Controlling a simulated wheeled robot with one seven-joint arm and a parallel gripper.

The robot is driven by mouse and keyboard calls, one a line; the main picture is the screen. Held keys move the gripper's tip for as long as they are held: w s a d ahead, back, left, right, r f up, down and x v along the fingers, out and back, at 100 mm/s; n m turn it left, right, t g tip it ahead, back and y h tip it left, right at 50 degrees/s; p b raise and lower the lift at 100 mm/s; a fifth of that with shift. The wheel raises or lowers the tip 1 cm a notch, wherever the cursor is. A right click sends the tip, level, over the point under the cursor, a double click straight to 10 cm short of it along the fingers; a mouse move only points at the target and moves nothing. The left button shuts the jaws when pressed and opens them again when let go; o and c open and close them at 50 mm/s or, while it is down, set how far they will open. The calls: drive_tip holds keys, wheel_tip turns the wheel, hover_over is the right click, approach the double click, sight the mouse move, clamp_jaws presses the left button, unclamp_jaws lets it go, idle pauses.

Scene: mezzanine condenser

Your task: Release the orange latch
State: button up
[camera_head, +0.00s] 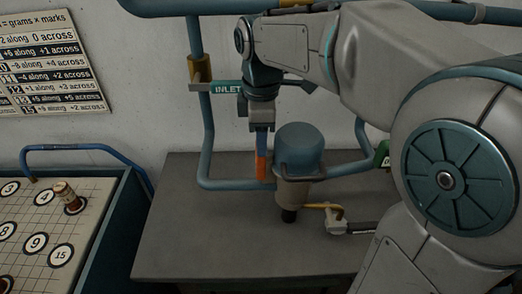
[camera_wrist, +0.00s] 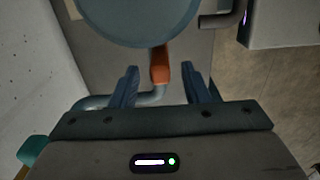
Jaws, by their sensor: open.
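The orange latch (camera_head: 261,168) is an upright orange piece on the left side of a blue-capped vessel (camera_head: 299,148). It also shows in the wrist view (camera_wrist: 160,66), running down from the edge of the round blue cap (camera_wrist: 135,15). My gripper (camera_head: 262,145) points down just above the latch in the head view. In the wrist view its two blue fingers (camera_wrist: 161,82) are apart, with the latch between and just beyond their tips. The fingers do not appear to touch the latch. My gripper partly hides the latch's upper end in the head view.
Blue pipes (camera_head: 206,135) run behind and beside the vessel, one with a green INLET tag (camera_head: 228,87). A numbered board (camera_head: 50,230) stands at left. The grey table (camera_head: 200,235) is clear in front.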

sight(261, 160)
drive_tip(key=shift+f, duration=2.3)
clamp_jaws()
